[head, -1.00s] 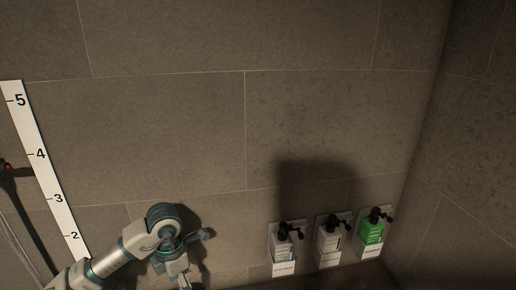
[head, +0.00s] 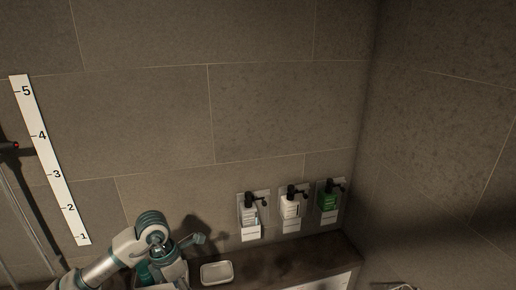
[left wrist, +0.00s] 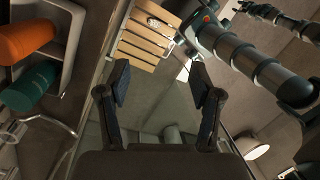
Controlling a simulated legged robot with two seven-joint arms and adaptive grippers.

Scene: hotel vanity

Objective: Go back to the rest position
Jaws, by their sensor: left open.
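My left arm comes in at the bottom left of the head view and bends near the shelf; its fingers cannot be made out there. In the left wrist view my left gripper (left wrist: 160,88) has its two dark fingers wide apart with nothing between them. My right gripper shows in neither view.
Three wall dispensers, one white (head: 249,213), one white (head: 290,207) and one green (head: 327,198), hang above a dark shelf (head: 275,265) with a small pale dish (head: 217,273). A slatted wooden rack (left wrist: 148,40), orange roll (left wrist: 28,40) and teal roll (left wrist: 30,86) show in the wrist view.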

